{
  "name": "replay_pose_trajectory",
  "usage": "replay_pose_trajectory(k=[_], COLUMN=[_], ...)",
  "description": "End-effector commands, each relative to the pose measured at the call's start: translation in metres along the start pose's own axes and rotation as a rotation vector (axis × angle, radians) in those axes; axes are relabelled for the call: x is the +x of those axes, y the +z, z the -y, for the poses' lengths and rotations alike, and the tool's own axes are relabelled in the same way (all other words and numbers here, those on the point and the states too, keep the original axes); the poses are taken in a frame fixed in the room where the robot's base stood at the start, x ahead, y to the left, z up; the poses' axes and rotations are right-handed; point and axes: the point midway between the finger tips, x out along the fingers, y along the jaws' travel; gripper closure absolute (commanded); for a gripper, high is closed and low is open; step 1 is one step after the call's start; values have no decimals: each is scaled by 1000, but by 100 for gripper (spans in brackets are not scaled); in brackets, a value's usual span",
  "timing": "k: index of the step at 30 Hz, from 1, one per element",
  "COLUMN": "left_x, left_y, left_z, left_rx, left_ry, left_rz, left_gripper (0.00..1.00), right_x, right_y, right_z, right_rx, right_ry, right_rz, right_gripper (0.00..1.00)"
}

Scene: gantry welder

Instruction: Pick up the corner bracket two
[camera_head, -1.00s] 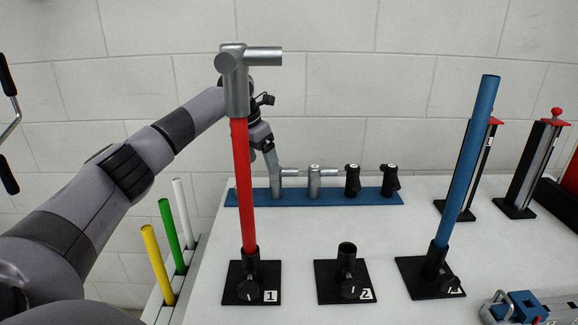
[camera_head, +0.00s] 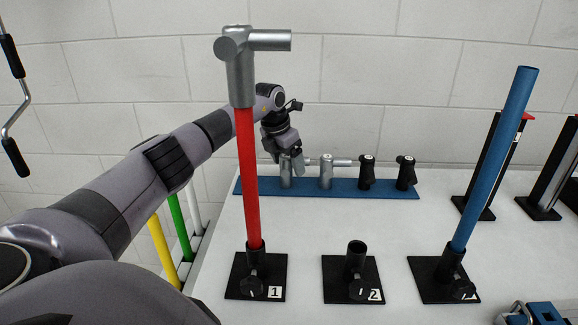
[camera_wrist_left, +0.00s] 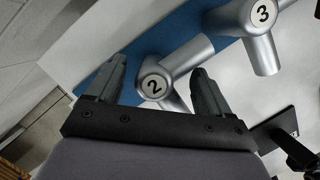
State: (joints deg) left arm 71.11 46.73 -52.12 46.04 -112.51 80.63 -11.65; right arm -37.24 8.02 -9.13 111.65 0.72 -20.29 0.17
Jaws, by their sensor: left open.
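Corner bracket two (camera_wrist_left: 178,62) is a silver pipe fitting with a round "2" label, standing at the left end of the blue strip. In the head view, its post (camera_head: 286,181) shows below my left gripper (camera_head: 287,165), whose fingers partly hide its top. My left gripper is open. In the left wrist view, the bracket's labelled end lies between the two fingertips (camera_wrist_left: 158,82), with gaps seen at both sides. I cannot tell how deep the fingers reach around it. My right gripper is not in view.
Silver bracket three (camera_wrist_left: 262,40) stands close by on the blue strip (camera_head: 345,190), with two black fittings (camera_head: 367,172) further right. A red pipe (camera_head: 248,180) topped by a silver bracket (camera_head: 240,65) rises in front. A blue pipe (camera_head: 495,160) stands at right.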

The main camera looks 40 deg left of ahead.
Motion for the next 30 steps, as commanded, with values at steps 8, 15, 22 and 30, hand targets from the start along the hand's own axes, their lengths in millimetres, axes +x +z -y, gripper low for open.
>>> replay_pose_trajectory(k=[8,15,22,30], left_x=[0,-1,-6,-40], left_y=[0,1,2,14], left_z=[0,0,0,0], left_rx=[0,0,0,1], left_ry=[0,0,0,0], left_rz=[0,2,3,7], left_gripper=[55,86,86,86], right_x=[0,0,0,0], right_y=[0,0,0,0], right_z=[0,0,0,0], right_rx=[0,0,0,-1], right_ry=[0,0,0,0], right_rz=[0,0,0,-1], right_gripper=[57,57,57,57])
